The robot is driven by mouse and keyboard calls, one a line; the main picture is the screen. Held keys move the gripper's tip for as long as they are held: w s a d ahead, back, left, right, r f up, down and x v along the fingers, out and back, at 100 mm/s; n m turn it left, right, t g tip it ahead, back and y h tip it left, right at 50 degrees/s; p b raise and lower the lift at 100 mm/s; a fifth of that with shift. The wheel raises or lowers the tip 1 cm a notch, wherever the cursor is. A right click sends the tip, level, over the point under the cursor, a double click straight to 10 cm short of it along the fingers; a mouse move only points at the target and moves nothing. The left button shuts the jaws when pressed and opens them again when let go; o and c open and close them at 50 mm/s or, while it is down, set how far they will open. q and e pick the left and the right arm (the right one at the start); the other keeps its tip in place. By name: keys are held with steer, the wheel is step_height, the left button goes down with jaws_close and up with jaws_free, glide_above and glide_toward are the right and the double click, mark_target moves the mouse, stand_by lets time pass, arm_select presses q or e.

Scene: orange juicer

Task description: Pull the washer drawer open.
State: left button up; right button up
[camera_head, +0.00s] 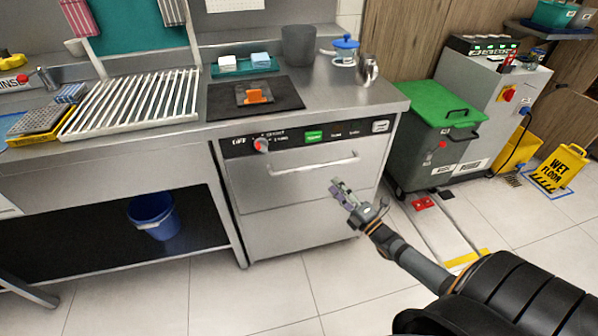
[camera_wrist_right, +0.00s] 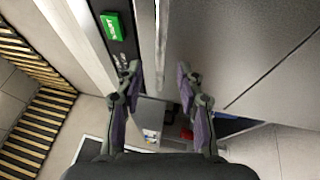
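The washer (camera_head: 307,222) is a steel machine under the counter, with a dark control panel on top of its front. Its drawer (camera_head: 265,185) looks shut, its front flush with the machine. A long bar handle (camera_head: 313,168) runs across the drawer. My right gripper (camera_head: 340,188) is in front of the drawer, near the handle's right half. In the right wrist view the gripper (camera_wrist_right: 158,72) is open and empty, and the handle (camera_wrist_right: 161,45) shows as a pale bar running between the fingertips. I cannot tell whether the fingers reach around it. My left gripper is not in view.
A red knob (camera_head: 261,145) and a green button (camera_head: 314,136) sit on the panel above the drawer. A green-lidded bin (camera_head: 440,135) stands right of the washer, with a red pedal (camera_head: 423,203) on the floor. A blue bucket (camera_head: 154,215) stands left. Floor before the washer is clear.

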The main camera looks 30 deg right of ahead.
mark_target(317, 167)
steer(key=b+x, duration=0.3)
steer(key=x, duration=0.7)
steer(key=shift+w+d, duration=0.1)
steer(key=shift+w, duration=0.1)
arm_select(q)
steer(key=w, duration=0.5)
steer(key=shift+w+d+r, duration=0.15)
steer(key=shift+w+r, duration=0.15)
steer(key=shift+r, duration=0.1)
arm_select(e)
steer(key=shift+c, duration=0.4)
jaws_close()
